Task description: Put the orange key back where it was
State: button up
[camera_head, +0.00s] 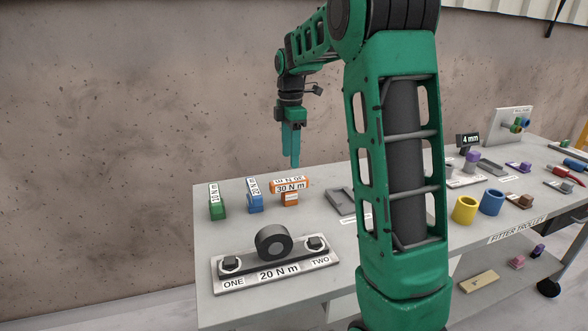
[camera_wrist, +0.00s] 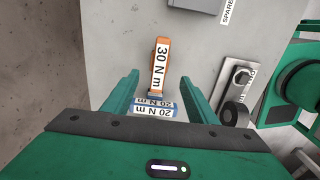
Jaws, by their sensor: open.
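The orange key (camera_head: 290,198), labelled 30 N m, stands on the grey trolley top (camera_head: 228,185), at the right end of a row. The blue key (camera_head: 254,201) and the green key (camera_head: 217,208) stand to its left. My gripper (camera_head: 291,164) points down with its fingers above the orange key in the head view, apart from it. In the wrist view, my gripper (camera_wrist: 160,88) is open and empty. There the orange key (camera_wrist: 158,85) lies between and beyond the fingertips, and the blue key (camera_wrist: 154,107) is nearer. The green key is hidden there.
A metal plate (camera_head: 233,281) marked 20 N m, ONE and TWO, with a black round part (camera_head: 272,243), lies at the trolley's front. A grey tray (camera_head: 340,201) is right of the keys. Yellow (camera_head: 465,209) and blue (camera_head: 491,202) cups stand farther right.

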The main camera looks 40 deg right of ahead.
jog(key=s+a+f+m, duration=0.1)
jog(key=s+f+m, duration=0.1)
jog(key=s+m, duration=0.5)
jog(key=s+a+f+m, duration=0.2)
jog(key=s+m, duration=0.5)
jog(key=s, duration=1)
jog(key=s+a+f+m, duration=0.2)
jog(key=s+m, duration=0.5)
jog(key=s, duration=0.5)
jog(key=shift+s+f, duration=0.15)
jog(key=shift+f, duration=0.2)
